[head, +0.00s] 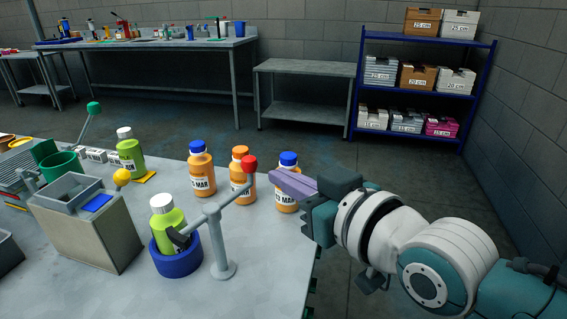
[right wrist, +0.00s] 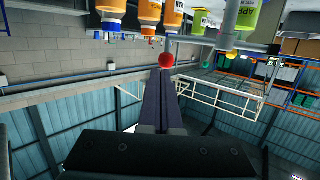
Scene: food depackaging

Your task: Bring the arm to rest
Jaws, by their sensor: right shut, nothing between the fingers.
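My right gripper (head: 290,184) is at the right edge of the grey table (head: 262,262), level with the nearest orange bottle. Its purple fingers are shut with nothing between them, and it also shows in the right wrist view (right wrist: 166,78), fingers together. It points left, towards the red ball on the lever (head: 249,163). In the head view the fingertips overlap the orange bottle with the blue cap (head: 287,201); whether they touch it I cannot tell. My left gripper is not in view.
A green bottle (head: 163,217) stands in a blue round holder (head: 175,262) by the lever. More orange bottles (head: 201,170) (head: 240,178) and a green bottle (head: 130,154) stand behind. A grey box (head: 88,228) is at left. The floor right of the table is clear.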

